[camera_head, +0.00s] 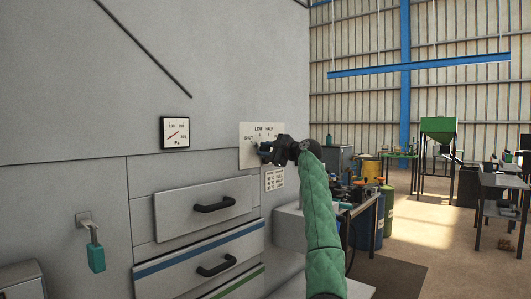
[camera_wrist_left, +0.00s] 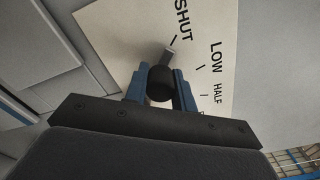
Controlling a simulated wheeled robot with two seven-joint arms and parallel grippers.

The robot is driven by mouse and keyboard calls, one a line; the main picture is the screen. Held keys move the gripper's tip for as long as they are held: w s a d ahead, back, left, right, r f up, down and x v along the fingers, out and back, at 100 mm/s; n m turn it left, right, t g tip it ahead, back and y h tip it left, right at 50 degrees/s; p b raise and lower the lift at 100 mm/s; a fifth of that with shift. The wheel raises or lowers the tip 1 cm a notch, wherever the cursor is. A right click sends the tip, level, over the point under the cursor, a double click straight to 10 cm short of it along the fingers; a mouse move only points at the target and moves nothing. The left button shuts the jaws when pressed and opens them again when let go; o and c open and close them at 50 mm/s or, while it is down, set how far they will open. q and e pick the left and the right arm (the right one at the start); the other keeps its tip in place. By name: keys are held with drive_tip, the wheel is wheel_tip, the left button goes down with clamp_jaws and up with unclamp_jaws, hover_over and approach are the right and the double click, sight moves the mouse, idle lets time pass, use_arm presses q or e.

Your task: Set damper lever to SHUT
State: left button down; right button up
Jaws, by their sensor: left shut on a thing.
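The damper lever has a black knob (camera_wrist_left: 161,84) and a short grey metal end (camera_wrist_left: 171,52), seen in the left wrist view. It sits on a cream label plate (camera_wrist_left: 118,35) marked SHUT, LOW and HALF, with a further word partly hidden. The metal end lies close to the SHUT mark, apart from the LOW mark. My left gripper (camera_wrist_left: 161,92) has its blue fingers on both sides of the knob, shut on it. In the head view the plate (camera_head: 247,158) is on the grey wall, and my left gripper (camera_head: 263,153) covers the lever.
A dial gauge (camera_head: 175,132) is left of the plate, and a small notice (camera_head: 275,180) is below it. Drawers with black handles (camera_head: 215,207) stand below. A teal-handled lever (camera_head: 96,257) hangs at lower left. A bench and drums (camera_head: 386,210) stand to the right; open floor lies beyond.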

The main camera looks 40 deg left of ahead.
use_arm(q)
drive_tip(key=shift+f, duration=0.15)
drive_tip(key=c, duration=1.1)
unclamp_jaws()
drive_tip(key=shift+c, duration=0.2)
drive_tip(key=d, duration=0.8)
drive_tip(key=shift+s+b, duration=0.35)
drive_tip(key=shift+b, duration=0.1)
